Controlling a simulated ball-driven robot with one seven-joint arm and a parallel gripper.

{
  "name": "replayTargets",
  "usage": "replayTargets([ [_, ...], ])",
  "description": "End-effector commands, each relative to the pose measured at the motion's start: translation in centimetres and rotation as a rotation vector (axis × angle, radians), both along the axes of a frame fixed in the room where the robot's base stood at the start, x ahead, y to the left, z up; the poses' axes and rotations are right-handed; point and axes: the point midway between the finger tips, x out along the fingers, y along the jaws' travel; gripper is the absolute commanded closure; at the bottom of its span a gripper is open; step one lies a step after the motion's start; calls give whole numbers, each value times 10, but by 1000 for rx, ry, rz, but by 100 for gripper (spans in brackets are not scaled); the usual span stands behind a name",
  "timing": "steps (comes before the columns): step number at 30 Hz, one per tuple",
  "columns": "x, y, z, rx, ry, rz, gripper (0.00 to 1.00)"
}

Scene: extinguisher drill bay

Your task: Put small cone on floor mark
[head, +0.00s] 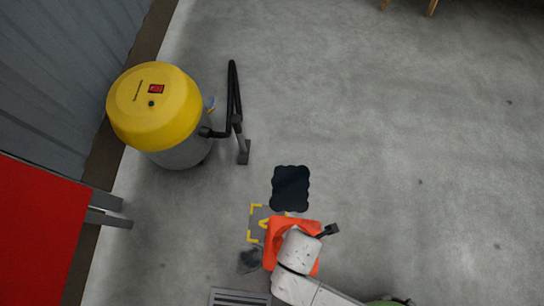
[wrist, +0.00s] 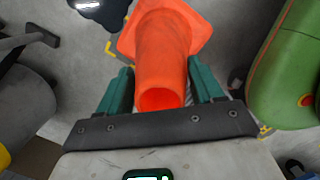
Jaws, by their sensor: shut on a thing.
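The orange cone (head: 273,250) is at the lower middle of the head view, partly hidden by my arm. In the wrist view the cone (wrist: 160,50) has its narrow end toward me and its square base away from me. My gripper (wrist: 164,78) is shut on it, a green finger on each side. The floor mark (head: 254,223), yellow corner brackets on the concrete, shows just left of the cone. The cone covers the mark's right part in the head view. I cannot tell whether the base touches the floor.
A dark wavy-edged patch (head: 290,188) lies above the mark. A grey scrap (head: 250,260) and a floor grate (head: 240,297) lie below it. A yellow vacuum (head: 155,105) with a black hose (head: 233,95) stands upper left. A green object (wrist: 290,70) is close right. Floor at right is clear.

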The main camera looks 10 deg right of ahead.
Motion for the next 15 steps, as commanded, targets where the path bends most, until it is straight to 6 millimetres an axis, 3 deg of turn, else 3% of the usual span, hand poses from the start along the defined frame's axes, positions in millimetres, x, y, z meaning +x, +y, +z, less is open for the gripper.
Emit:
replayTargets([
  [5, 3, 6, -7, 2, -4, 43, 91],
  [15, 53, 36, -34, 2, -5, 41, 91],
])
